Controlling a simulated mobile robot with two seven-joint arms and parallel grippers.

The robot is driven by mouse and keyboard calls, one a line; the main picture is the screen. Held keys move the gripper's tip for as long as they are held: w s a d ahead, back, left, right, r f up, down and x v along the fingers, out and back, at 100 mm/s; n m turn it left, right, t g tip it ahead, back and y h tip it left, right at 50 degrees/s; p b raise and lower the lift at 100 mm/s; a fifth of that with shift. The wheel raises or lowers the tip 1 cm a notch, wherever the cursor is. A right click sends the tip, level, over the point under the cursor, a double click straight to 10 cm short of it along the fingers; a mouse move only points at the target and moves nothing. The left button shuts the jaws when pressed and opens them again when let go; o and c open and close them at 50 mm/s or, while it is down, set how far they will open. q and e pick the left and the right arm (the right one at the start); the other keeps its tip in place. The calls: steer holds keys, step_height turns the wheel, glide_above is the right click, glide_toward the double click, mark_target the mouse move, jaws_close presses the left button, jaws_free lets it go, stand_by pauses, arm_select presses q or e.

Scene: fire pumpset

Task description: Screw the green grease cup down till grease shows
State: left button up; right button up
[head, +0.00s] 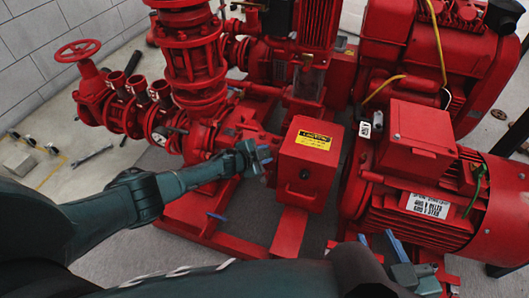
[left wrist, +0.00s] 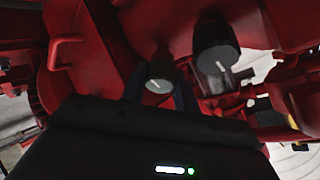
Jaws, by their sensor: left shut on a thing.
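My left gripper (head: 256,157) reaches in from the left, beside the red pump bearing housing. In the left wrist view its two dark fingers are closed around a small cup with a pale, greenish-grey round face and a white line mark, which I take for the grease cup (left wrist: 158,86). A larger black cap (left wrist: 216,60) with a white line sits just to its right, apart from the fingers. In the head view the cup is hidden by the gripper. No grease can be made out. My right gripper (head: 402,262) is low at the right, away from the cup; its jaws are unclear.
A red coupling guard box (head: 305,165) with a yellow label stands right of my left gripper. A red motor (head: 440,205) is at the right, with a green wire (head: 475,188). Red valves and pipes (head: 150,100) fill the left. Open floor lies at far left.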

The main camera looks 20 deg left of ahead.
arm_select(q)
steer(key=shift+a+m, duration=0.1)
steer(key=shift+m, duration=0.2)
steer(key=o, duration=0.7)
